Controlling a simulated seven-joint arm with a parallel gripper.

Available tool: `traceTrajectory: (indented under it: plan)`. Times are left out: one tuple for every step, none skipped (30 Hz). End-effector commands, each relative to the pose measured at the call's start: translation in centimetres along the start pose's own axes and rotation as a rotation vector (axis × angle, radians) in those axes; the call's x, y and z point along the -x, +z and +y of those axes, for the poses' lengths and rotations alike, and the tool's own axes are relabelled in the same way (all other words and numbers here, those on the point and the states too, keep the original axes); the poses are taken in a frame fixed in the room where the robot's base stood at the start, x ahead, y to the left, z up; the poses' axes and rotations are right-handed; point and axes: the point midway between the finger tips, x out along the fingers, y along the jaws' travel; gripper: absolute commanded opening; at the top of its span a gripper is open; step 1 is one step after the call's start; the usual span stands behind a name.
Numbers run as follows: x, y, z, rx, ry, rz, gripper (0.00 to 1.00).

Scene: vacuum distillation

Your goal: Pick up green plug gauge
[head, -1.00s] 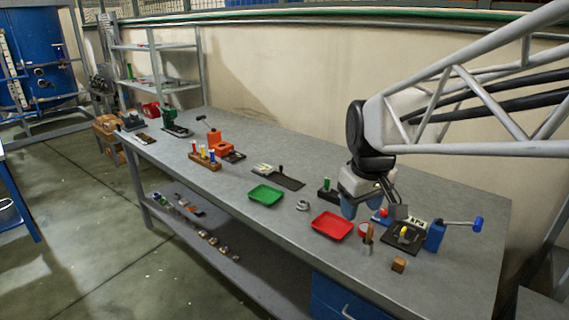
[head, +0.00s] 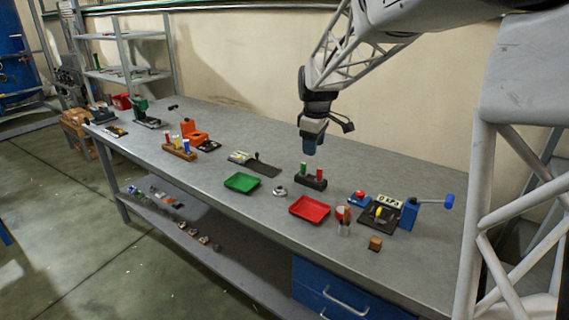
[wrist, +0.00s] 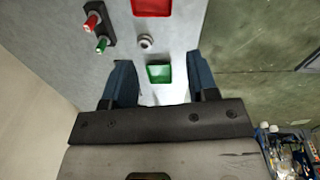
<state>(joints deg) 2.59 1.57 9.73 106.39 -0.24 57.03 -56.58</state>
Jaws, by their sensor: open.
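The green plug gauge (head: 303,169) stands upright in the left end of a black block (head: 311,183), with a red plug gauge (head: 319,174) beside it. In the wrist view the green plug gauge (wrist: 102,44) is at the upper left, left of the left finger, with the red one (wrist: 92,21) above it. My gripper (head: 312,148) hangs above the bench over the block's area, pointing down. In the wrist view its blue fingers (wrist: 158,62) are spread wide with nothing held between them.
A green tray (head: 242,182), a small metal ring (head: 280,191) and a red tray (head: 310,207) lie in front of the block. A blue-handled device (head: 411,212) and a black fixture (head: 380,217) stand to the right. A dark plate (head: 264,168) lies left. Bare bench lies behind.

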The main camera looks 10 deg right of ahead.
Motion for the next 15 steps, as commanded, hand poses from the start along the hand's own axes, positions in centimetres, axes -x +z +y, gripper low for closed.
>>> traceTrajectory:
  plan:
    - [-0.8,-0.7,1.2,0.026,-0.006,-0.004,0.53]
    - [-1.1,-1.0,1.8,0.044,-0.008,-0.005,0.53]
    - [-1.7,-1.5,2.7,0.067,-0.011,-0.007,0.53]
    - [-2.0,-1.9,3.3,0.084,-0.013,-0.008,0.53]
    - [-2.4,-2.2,3.9,0.102,-0.016,-0.009,0.53]
    - [-3.0,-2.7,4.7,0.125,-0.019,-0.01,0.53]
    - [-3.4,-3.0,5.4,0.142,-0.021,-0.011,0.53]
    - [-3.8,-3.3,6.0,0.16,-0.024,-0.013,0.53]
    - [-4.4,-3.8,6.8,0.183,-0.026,-0.013,0.53]
    - [-4.8,-4.1,7.4,0.2,-0.029,-0.015,0.53]
    - [-5.2,-4.4,8.0,0.218,-0.031,-0.015,0.53]
    - [-5.9,-4.9,8.8,0.241,-0.035,-0.016,0.53]
    - [-6.4,-5.2,9.4,0.258,-0.037,-0.017,0.53]
    - [-6.8,-5.5,10.0,0.276,-0.039,-0.018,0.53]
    - [-7.5,-5.9,10.7,0.299,-0.044,-0.019,0.53]
